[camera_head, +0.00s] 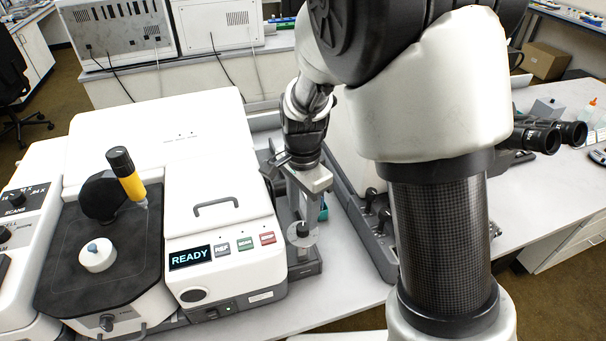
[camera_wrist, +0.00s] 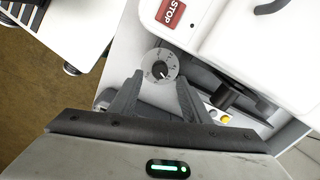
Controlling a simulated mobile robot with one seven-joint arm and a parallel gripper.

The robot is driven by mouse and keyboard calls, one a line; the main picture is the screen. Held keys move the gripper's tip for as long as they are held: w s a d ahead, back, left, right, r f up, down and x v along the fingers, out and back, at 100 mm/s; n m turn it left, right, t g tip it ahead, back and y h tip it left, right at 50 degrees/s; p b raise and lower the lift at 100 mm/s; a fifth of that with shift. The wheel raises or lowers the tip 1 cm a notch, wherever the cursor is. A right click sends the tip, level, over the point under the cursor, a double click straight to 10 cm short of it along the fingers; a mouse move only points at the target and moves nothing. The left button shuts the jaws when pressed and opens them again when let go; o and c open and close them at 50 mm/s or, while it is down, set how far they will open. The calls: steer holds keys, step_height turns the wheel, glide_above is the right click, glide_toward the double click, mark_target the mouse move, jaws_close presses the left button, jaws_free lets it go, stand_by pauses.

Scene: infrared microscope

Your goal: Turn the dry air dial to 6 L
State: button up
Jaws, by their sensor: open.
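The dry air dial (camera_head: 303,231) is a pale round scale with a black knob, beside the right side of the white instrument. In the wrist view the dial (camera_wrist: 160,66) lies ahead, between the lines of my two fingers; its black knob carries a white pointer mark. The scale figures are too small to read. My gripper (camera_wrist: 159,78) is open, with one finger on each side of the dial's lower part in the picture. I cannot tell whether the fingers touch the knob. In the head view my gripper (camera_head: 305,190) hangs just above the dial.
The white instrument (camera_head: 215,200) with a READY display (camera_head: 189,258) and several buttons stands left of the dial. The red STOP button (camera_wrist: 171,12) is near the dial in the wrist view. Microscope eyepieces (camera_head: 545,135) are at the right. Bare bench (camera_head: 345,285) lies in front.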

mark_target(303, 226)
step_height(303, 226, up, 13)
steer(key=shift+p, duration=0.3)
